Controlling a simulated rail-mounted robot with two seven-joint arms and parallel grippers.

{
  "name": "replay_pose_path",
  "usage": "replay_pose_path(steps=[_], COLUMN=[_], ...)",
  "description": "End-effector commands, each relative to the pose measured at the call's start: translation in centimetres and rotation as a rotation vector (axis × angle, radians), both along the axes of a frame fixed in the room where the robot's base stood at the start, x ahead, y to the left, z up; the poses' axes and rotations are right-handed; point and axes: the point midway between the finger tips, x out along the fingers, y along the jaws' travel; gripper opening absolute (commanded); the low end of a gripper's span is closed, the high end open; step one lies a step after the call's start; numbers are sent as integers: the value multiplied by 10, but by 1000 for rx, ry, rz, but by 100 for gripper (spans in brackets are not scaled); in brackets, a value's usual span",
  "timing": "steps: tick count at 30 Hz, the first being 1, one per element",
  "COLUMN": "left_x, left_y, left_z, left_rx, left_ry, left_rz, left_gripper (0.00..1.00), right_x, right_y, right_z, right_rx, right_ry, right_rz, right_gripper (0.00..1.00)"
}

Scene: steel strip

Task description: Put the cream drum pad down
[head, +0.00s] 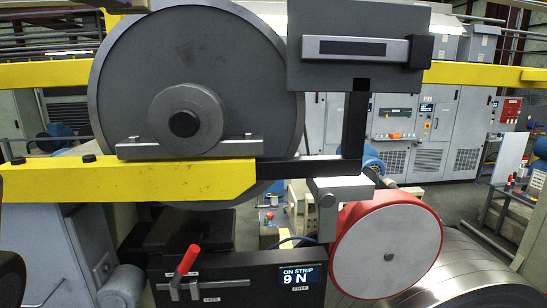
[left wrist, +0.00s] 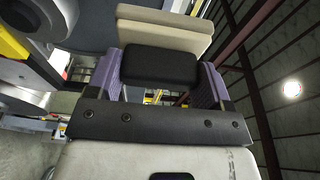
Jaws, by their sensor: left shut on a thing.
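In the left wrist view my left gripper (left wrist: 160,90) has its two purple fingers shut on the black grip block of the cream drum pad. I cannot tell from this view whether the pad touches anything. Neither the pad nor either gripper can be made out in the head view. My right gripper is in neither view.
The head view shows a large grey disc (head: 240,60), a yellow beam (head: 130,178), a red-rimmed wheel (head: 385,248) and a steel strip coil (head: 465,275). A red-handled lever (head: 187,260) stands beside a display (head: 298,275) reading "ON STRIP 9 N". A grey panel (head: 355,75) stands upper right.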

Motion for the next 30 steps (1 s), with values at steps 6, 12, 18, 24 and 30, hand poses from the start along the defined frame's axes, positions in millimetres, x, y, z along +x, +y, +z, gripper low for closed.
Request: replay_pose_path(steps=[6, 12, 18, 24, 30], left_x=[-72, -101, -106, -98, -85], left_y=[-8, -11, -9, -8, -5], left_z=[26, 4, -33, -88, -143], left_rx=[2, 0, 4, 2, -1], left_ry=[-5, 1, 0, 5, 8], left_rz=[20, 38, 59, 66, 72], left_gripper=[36, 36, 36, 36, 36], right_x=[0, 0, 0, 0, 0], right_y=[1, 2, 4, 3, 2], right_z=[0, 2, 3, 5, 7], right_rx=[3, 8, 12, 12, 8], right_ry=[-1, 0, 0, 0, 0], right_rz=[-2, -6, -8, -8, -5], right_gripper=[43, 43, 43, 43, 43])
